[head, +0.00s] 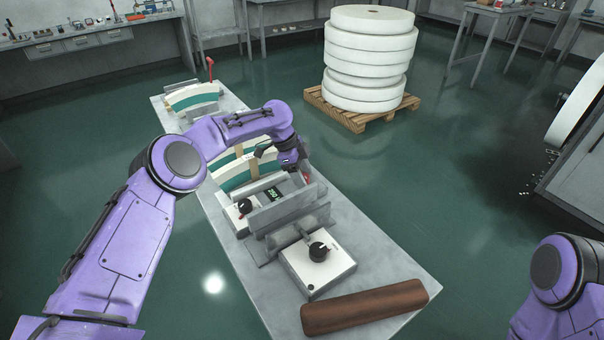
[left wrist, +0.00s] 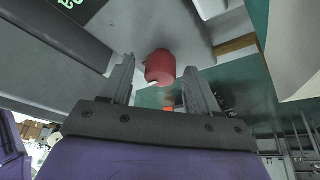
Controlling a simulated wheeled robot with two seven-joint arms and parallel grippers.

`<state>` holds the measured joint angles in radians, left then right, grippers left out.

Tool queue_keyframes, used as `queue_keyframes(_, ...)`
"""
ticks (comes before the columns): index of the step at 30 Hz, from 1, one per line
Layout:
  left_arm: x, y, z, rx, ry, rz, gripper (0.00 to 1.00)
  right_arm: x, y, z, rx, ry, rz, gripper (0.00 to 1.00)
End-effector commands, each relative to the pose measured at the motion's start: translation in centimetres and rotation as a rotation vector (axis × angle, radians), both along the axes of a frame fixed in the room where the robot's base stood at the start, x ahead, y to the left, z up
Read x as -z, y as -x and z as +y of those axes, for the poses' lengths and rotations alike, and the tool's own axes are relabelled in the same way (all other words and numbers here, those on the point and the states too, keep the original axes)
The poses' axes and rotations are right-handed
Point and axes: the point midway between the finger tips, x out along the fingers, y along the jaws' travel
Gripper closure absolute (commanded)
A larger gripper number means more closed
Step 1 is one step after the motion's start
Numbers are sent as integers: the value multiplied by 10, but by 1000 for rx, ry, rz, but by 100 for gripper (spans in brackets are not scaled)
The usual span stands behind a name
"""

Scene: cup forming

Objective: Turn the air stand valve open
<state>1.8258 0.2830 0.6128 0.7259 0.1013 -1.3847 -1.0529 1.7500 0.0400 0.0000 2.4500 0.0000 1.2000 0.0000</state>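A red rounded knob (left wrist: 160,67) shows in the left wrist view, between the fingertips of my left gripper (left wrist: 158,78). The fingers are spread, with a gap on each side of the knob, so the gripper is open and not holding it. In the head view the left gripper (head: 297,166) reaches down over the middle of the bench at the grey plate fixture, and its fingers are mostly hidden. A bit of red (head: 307,177) shows just beside it. A separate red lever (head: 210,65) stands upright at the bench's far end. My right gripper is out of view.
The grey bench (head: 385,245) carries a fixture with metal plates (head: 290,213), a green display (head: 272,195), white boxes with black knobs (head: 318,265), curved white-green pieces (head: 232,170) and a brown bar (head: 365,306). Stacked white discs (head: 368,60) stand on a pallet behind.

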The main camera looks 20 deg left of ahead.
Motion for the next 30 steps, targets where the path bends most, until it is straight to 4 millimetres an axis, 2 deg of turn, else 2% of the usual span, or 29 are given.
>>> queue_keyframes(5, -2, 0, 2, -3, 0, -2, 40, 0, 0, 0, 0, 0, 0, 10)
queue_keyframes(8, -10, -1, 6, -4, 0, -5, 40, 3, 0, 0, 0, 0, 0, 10)
queue_keyframes(15, -62, 1, 26, -3, -1, -5, 40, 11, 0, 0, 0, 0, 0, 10)
queue_keyframes(21, -93, 2, 37, -1, -1, -2, 40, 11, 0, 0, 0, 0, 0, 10)
queue_keyframes(30, -98, 3, 39, 0, 0, 0, 40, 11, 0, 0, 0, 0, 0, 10)
